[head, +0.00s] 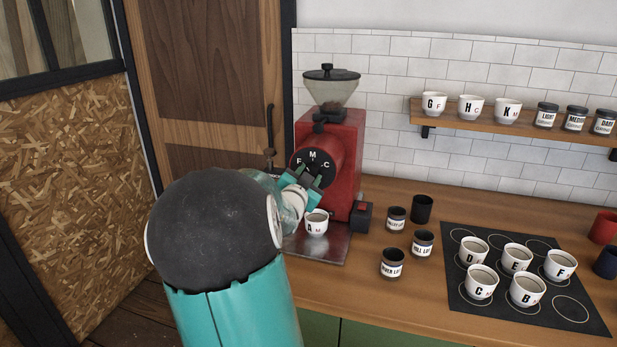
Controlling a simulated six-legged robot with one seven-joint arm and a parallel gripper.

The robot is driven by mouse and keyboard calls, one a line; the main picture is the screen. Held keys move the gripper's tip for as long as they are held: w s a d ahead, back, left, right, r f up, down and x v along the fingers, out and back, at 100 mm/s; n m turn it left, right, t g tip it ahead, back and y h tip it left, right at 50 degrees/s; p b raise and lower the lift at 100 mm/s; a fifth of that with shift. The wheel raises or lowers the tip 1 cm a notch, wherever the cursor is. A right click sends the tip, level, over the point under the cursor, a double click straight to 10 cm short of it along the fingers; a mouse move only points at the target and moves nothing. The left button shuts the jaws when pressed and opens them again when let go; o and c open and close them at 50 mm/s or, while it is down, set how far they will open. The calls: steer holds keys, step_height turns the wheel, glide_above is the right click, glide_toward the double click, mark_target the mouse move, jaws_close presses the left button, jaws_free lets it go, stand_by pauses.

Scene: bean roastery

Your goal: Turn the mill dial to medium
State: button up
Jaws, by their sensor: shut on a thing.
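The red mill (345,150) stands on the counter against the tiled wall, with a clear hopper on top. Its round black dial (314,157) faces me and carries the white letters F at left, M at top and C at right. My teal gripper (308,176) is at the lower part of the dial, its fingers shut on the dial's knob. The fingers cover the knob, so I cannot tell where it points. A white cup marked A (317,224) stands on the mill's metal tray (330,249), just below my gripper.
Several labelled jars (391,263) and a black cup (422,208) stand right of the mill. A dark mat (570,308) holds several lettered white cups. A wall shelf (450,122) bears more cups and jars. A wooden door (215,80) is at left.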

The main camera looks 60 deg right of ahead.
steer(key=m, duration=0.5)
steer(key=shift+m, duration=0.4)
stand_by(0.3)
steer(key=o, duration=1)
steer(key=a, duration=0.4)
steer(key=s+a, duration=0.1)
steer(key=a, duration=0.4)
steer(key=s+a, duration=0.1)
steer(key=a, duration=0.3)
steer(key=shift+a, duration=0.35)
